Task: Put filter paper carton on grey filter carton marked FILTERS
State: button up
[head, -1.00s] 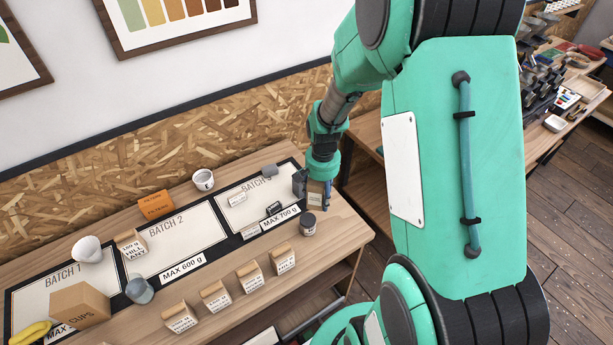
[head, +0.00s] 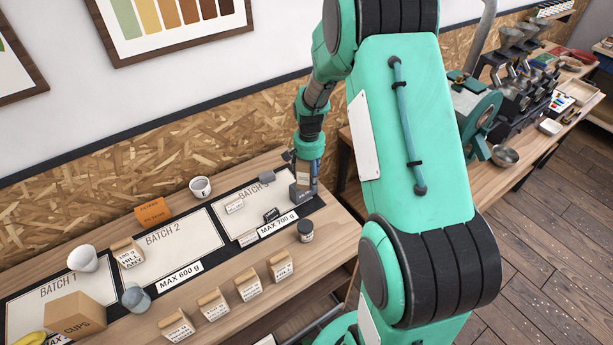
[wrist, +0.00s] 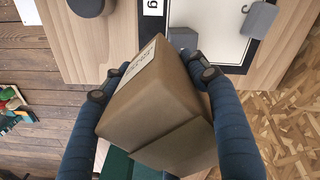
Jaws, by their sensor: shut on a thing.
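My gripper (head: 304,172) is shut on a brown carton (wrist: 160,100) with a white label; its print is too small to read. The carton also shows between the fingers in the head view (head: 303,179). A dark grey box (head: 301,194) is right below it at the right end of the table; it is partly hidden behind the carton in the wrist view (wrist: 183,39). I take it for the grey filter carton, but its marking is not legible. I cannot tell whether the two touch. An orange carton (head: 153,211) with dark print stands at the back of the table.
A dark jar (head: 306,231) stands in front of the grey box. Several paper bags (head: 281,266) line the front edge. A white cup (head: 200,187) stands behind. The BATCH 2 panel (head: 180,248) is mostly clear.

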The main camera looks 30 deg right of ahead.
jog(key=shift+w+d+f, duration=0.1)
jog(key=shift+w+d, duration=0.15)
jog(key=shift+w, duration=0.4)
jog(key=shift+w+d+f, duration=0.1)
jog(key=shift+w+d, duration=0.15)
jog(key=shift+w, duration=0.35)
jog(key=shift+w+d, duration=0.1)
jog(key=shift+w, duration=0.15)
jog(key=shift+w+f, duration=0.15)
jog(key=shift+f, duration=1.6)
jog(key=shift+f, duration=0.15)
jog(key=o, duration=1.3)
jog(key=shift+o, duration=0.2)
